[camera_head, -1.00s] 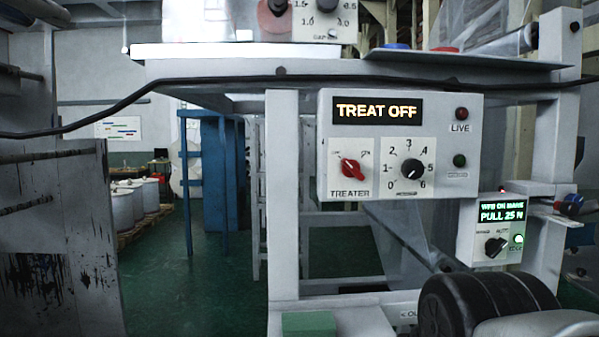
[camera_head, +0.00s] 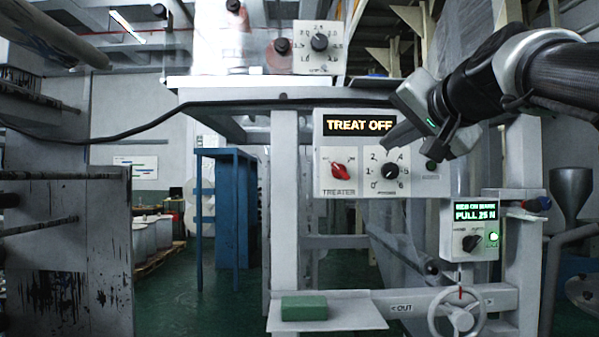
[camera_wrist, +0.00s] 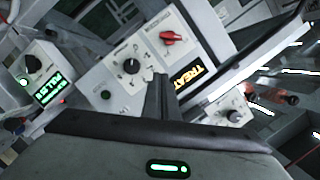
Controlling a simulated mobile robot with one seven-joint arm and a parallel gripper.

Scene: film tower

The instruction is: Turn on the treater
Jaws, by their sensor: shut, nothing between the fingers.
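The treater panel (camera_head: 362,192) is a pale box on the machine frame. Its display (camera_head: 357,125) reads TREAT OFF in amber. The red TREATER knob (camera_head: 340,171) is at its lower left, with a black numbered dial (camera_head: 390,171) to the right. My gripper (camera_head: 388,144) is shut and empty, in front of the panel's upper right, above the dial.
A smaller box (camera_head: 474,230) with a green PULL 25 N display sits lower right, above a handwheel (camera_head: 462,316). A green block (camera_head: 304,308) rests on a shelf below. A black cable (camera_head: 230,103) crosses above the panel. Another dial box (camera_head: 319,50) stands above.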

